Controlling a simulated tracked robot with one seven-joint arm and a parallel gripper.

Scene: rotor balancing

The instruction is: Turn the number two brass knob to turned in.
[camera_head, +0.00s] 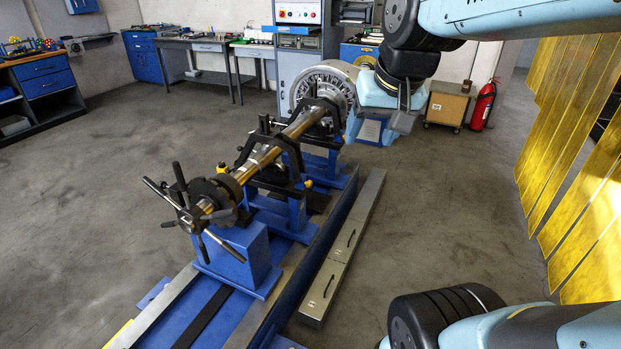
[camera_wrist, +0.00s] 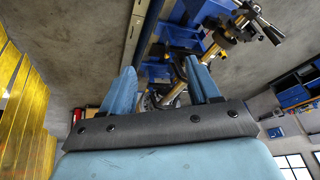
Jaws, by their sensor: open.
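The balancing machine (camera_head: 245,260) has a blue bed with blue pedestals that carry a long metal rotor shaft (camera_head: 262,160). A small yellow-orange knob (camera_head: 309,183) shows on the right side of a middle support, and another (camera_head: 222,166) on the left side. I cannot read any numbers, so I cannot tell which knob is number two. My gripper (camera_head: 378,122) hangs above and right of the machine, apart from it. In the wrist view my gripper (camera_wrist: 160,66) has its two blue fingers spread with nothing between them; the machine lies beyond.
A spoked handwheel (camera_head: 190,208) sticks out at the shaft's near end. A bladed rotor disc (camera_head: 325,88) is at the far end. Grey drawer boxes (camera_head: 330,275) lie along the bed's right. Yellow curtain strips (camera_head: 575,160) hang at right; floor between is clear.

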